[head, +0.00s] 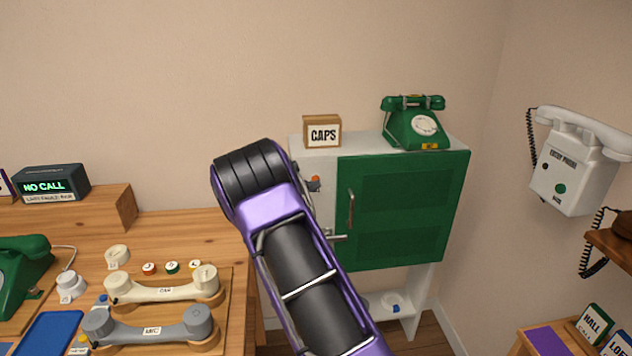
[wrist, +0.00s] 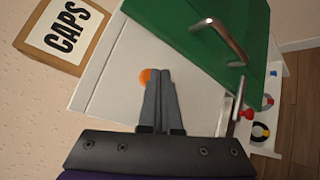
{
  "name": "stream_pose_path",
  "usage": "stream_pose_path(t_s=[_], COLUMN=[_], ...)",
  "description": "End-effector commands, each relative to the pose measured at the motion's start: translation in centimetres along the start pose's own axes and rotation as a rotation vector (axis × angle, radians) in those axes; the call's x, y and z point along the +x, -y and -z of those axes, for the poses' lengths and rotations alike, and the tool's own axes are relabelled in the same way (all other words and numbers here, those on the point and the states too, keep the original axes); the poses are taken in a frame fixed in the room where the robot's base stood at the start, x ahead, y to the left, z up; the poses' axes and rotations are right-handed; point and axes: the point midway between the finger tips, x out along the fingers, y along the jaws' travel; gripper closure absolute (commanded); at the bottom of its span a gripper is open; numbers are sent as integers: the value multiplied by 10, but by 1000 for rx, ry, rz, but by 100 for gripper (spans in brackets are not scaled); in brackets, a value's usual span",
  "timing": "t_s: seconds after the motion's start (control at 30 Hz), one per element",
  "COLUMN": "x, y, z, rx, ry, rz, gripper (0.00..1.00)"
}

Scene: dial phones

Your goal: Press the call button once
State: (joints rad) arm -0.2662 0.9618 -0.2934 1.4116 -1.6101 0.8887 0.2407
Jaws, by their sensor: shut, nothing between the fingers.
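My gripper (head: 314,185) is shut and empty, held in front of the white left part of the wall cabinet (head: 309,160). In the wrist view its closed fingers (wrist: 160,74) point at the white panel. A round orange button (wrist: 145,76) shows just left of the fingertips, partly hidden by them; it also shows in the head view (head: 315,178). I cannot tell whether the fingers touch it, and no call label is readable on it. A white entry phone (head: 572,170) on the right wall carries a green button (head: 560,188).
The green cabinet door (head: 405,210) has a metal handle (head: 351,208). A CAPS box (head: 322,132) and a green dial phone (head: 415,124) stand on top. The desk at left holds handsets and a NO CALL display (head: 46,186).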

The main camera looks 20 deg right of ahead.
Motion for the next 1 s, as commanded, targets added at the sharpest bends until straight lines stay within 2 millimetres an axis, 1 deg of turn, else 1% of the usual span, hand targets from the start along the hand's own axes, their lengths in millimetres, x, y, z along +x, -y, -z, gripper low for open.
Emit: stream_pose_path(t_s=[0.7, 1.0], x=[4, -4], y=[-3, 4], z=[3, -2], rx=[1, -1], ry=[0, 0], rz=[0, 0], gripper=[100, 100])
